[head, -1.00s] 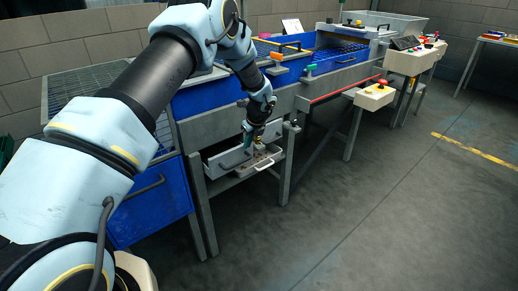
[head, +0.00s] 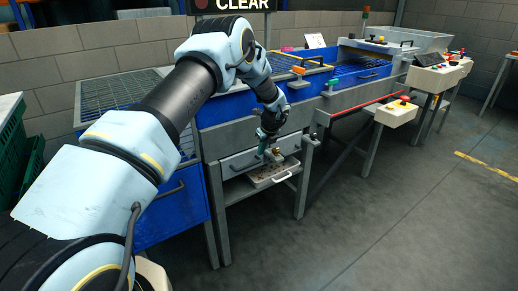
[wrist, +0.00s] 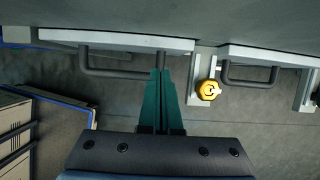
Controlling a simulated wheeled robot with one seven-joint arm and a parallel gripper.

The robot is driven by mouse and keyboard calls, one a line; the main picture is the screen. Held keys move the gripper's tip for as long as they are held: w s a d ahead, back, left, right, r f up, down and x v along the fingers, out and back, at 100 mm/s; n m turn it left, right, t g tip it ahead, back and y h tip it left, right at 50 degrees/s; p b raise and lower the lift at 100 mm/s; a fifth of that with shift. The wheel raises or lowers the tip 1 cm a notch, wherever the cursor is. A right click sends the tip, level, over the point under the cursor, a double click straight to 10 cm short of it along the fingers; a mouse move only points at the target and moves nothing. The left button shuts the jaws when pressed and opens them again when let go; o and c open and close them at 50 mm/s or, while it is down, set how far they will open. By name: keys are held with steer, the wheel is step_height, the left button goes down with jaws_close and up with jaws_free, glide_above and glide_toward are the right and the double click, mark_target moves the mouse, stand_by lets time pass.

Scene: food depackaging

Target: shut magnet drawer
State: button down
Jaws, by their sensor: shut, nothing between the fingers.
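The magnet drawer, which I take to be the left of two grey drawer fronts (head: 238,163), sits under the machine's grey beam and looks about flush with the right front. In the wrist view its pale top edge (wrist: 115,40) runs close along the grey panel, with a dark bar handle (wrist: 118,72) below. My gripper (head: 262,156) is at the right part of this front. In the wrist view the green fingers (wrist: 161,73) are together and empty, at the handle's right end; contact cannot be told.
A yellow knob (wrist: 208,90) sits between the two fronts, right of my fingers. The right drawer has its own handle (wrist: 250,82). A pale tray with a handle (head: 284,177) sticks out below. Blue-edged bin (wrist: 60,99) at left. Open floor (head: 390,220) lies in front.

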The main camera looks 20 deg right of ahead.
steer(key=s+f+b+v, duration=0.1)
steer(key=b+v, duration=0.1)
steer(key=v, duration=0.9)
steer(key=s+a+r+n+g+p, duration=0.1)
steer(key=a+r+n, duration=0.2)
steer(key=a+n, duration=0.3)
steer(key=s+a+r+n+p, duration=0.1)
steer(key=a+r+n, duration=0.2)
steer(key=a, duration=0.6)
steer(key=s+a+r+n+g+p, duration=0.1)
steer(key=a+r+n, duration=0.35)
steer(key=a, duration=0.25)
steer(key=s+a+r+n+p, duration=0.1)
steer(key=s+a+r+n, duration=0.1)
steer(key=s+a+n, duration=0.6)
steer(key=s+a+r+n+h+p, duration=0.1)
steer(key=s+a+r+n, duration=0.1)
steer(key=s+a+n, duration=0.7)
steer(key=a+n, duration=0.2)
steer(key=a, duration=0.1)
steer(key=shift+s+a+r+g, duration=0.2)
steer(key=shift+a+g, duration=0.1)
steer(key=shift+g, duration=0.1)
